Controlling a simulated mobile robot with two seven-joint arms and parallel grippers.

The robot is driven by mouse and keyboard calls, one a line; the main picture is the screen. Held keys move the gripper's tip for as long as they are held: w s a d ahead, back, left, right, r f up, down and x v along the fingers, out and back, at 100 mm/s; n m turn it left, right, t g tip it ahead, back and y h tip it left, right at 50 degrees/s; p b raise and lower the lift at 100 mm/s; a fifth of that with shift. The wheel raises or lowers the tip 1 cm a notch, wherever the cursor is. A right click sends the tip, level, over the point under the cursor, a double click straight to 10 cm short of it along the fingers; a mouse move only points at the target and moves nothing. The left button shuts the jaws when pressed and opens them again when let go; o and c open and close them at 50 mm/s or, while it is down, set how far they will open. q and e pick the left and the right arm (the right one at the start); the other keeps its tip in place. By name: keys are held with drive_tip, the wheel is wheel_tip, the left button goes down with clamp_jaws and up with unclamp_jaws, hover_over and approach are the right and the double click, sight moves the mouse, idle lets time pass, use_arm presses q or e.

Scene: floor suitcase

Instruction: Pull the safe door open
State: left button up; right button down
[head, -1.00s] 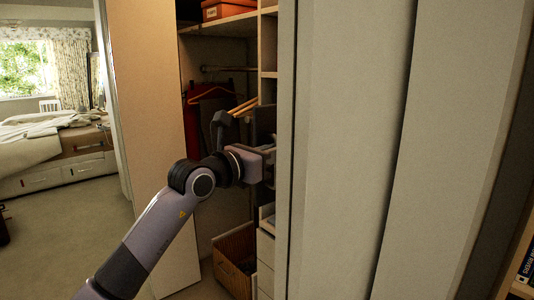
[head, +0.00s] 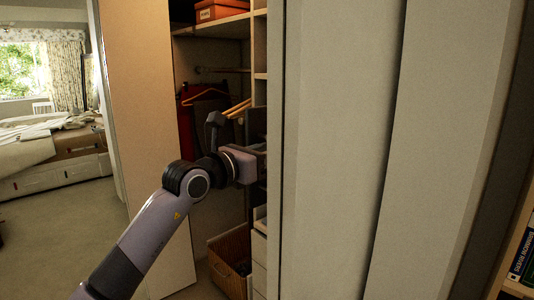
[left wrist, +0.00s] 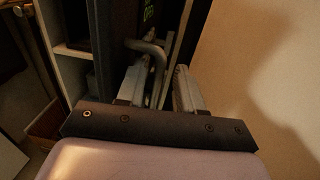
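The safe is a dark box in the closet; its dark front with green lit characters (left wrist: 149,12) shows at the top of the left wrist view. A bent grey metal handle (left wrist: 148,47) sticks out from the safe door. My left gripper (left wrist: 158,82) is at the handle, its two fingers apart, with the handle's lower end reaching between them. I cannot tell whether either finger touches it. In the head view a dark panel, seemingly the safe door (head: 257,122), shows above my left gripper's wrist, and the fingertips are hidden behind the closet panel. My right gripper is not in view.
A large pale closet panel (head: 340,150) fills the right side, close to my left gripper. Another panel (head: 150,130) stands left of the opening. A wicker basket (head: 231,262) stands on the closet floor, with hangers (head: 205,95) above. Carpet is clear at left.

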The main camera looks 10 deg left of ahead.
use_arm(q)
drive_tip(key=shift+a+f, duration=0.1)
drive_tip(key=b+v, duration=0.2)
drive_tip(key=v, duration=0.5)
drive_tip(key=shift+s, duration=0.1)
idle(0.3)
